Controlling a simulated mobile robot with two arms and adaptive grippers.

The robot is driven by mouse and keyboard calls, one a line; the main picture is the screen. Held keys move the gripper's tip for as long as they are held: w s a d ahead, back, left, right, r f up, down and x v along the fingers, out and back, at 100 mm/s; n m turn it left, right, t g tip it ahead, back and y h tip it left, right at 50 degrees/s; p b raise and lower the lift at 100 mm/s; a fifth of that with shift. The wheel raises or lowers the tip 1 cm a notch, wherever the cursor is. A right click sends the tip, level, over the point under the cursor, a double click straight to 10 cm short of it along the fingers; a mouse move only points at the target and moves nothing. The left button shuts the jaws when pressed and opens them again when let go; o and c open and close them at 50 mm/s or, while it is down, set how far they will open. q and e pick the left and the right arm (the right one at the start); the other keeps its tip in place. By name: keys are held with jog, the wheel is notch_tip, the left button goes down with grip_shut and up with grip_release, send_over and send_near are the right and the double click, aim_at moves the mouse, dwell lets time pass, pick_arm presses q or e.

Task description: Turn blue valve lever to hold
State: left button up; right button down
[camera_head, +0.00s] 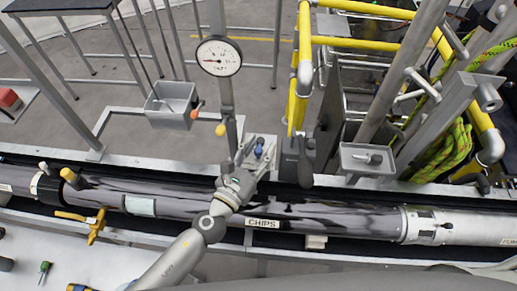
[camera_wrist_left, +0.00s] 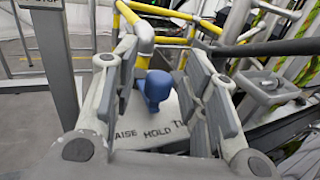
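The blue valve lever (camera_wrist_left: 157,88) has a rounded knob and stands up from a pale plate (camera_wrist_left: 150,127) in the left wrist view. The plate's lettering reads "RAISE HOLD" and a partly covered word starting with "TU"; the first letter of RAISE is hidden. The lever stands just above the word HOLD. My left gripper (camera_wrist_left: 163,68) is open, with one finger on each side of the lever and visible gaps. In the head view, the lever is a small blue spot (camera_head: 259,151) between the fingers of the left gripper (camera_head: 256,147). My right gripper is not in view.
A dial gauge (camera_head: 218,57) on a post stands behind the gripper. A grey box (camera_head: 171,105) is to its left, and a dark-handled lever (camera_head: 305,165) is close on its right. Yellow rails (camera_head: 301,65) rise behind. A long pipe (camera_head: 340,219) marked CHIPS runs below.

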pick_arm(q)
jog(key=v, duration=1.2)
dwell(0.4)
jog(key=shift+s, duration=0.1)
